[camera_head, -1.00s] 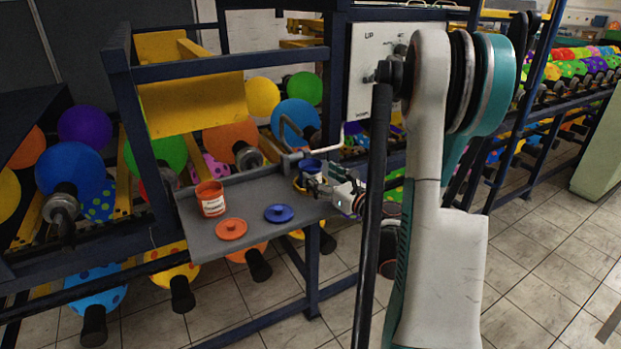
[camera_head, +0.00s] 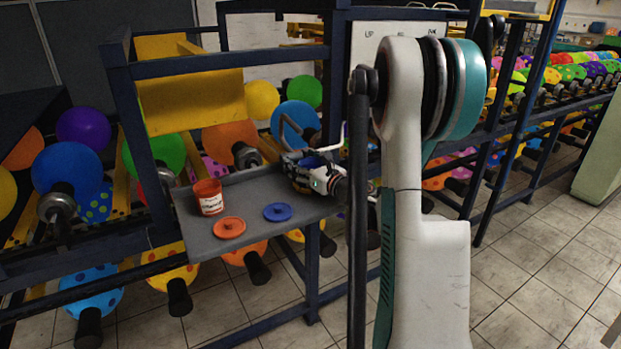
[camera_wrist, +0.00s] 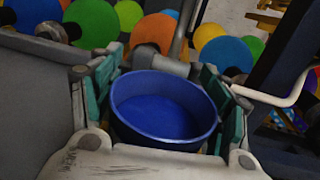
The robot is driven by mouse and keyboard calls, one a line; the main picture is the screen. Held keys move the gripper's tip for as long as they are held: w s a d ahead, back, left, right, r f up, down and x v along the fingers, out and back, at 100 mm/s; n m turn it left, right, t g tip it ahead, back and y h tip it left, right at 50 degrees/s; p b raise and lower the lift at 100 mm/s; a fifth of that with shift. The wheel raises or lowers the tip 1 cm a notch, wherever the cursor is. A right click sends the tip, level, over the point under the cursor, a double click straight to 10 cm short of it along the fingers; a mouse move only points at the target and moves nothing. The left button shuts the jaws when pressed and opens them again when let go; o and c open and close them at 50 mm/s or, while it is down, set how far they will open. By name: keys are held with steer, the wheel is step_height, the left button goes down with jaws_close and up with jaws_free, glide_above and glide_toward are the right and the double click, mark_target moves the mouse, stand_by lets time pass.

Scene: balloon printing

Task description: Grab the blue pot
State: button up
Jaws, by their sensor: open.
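The blue pot (camera_wrist: 165,112) is an open round container seen from above in the wrist view, with blue inside. It sits between the two teal-padded fingers of my gripper (camera_wrist: 160,72). The fingers are open, one on each side of the pot; I cannot tell whether the pads touch it. In the head view my gripper (camera_head: 303,168) is at the right end of the grey shelf (camera_head: 245,190). There it hides most of the blue pot (camera_head: 309,161), leaving only a bit of blue showing.
An orange pot (camera_head: 209,197) with a white label stands on the shelf's left part. An orange lid (camera_head: 229,227) and a blue lid (camera_head: 277,212) lie near the front edge. Balloons on dark holders and a dark blue frame (camera_head: 155,200) surround the shelf.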

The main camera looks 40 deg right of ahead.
steer(key=c, duration=1.2)
steer(key=shift+c, duration=0.5)
steer(key=shift+r, duration=0.15)
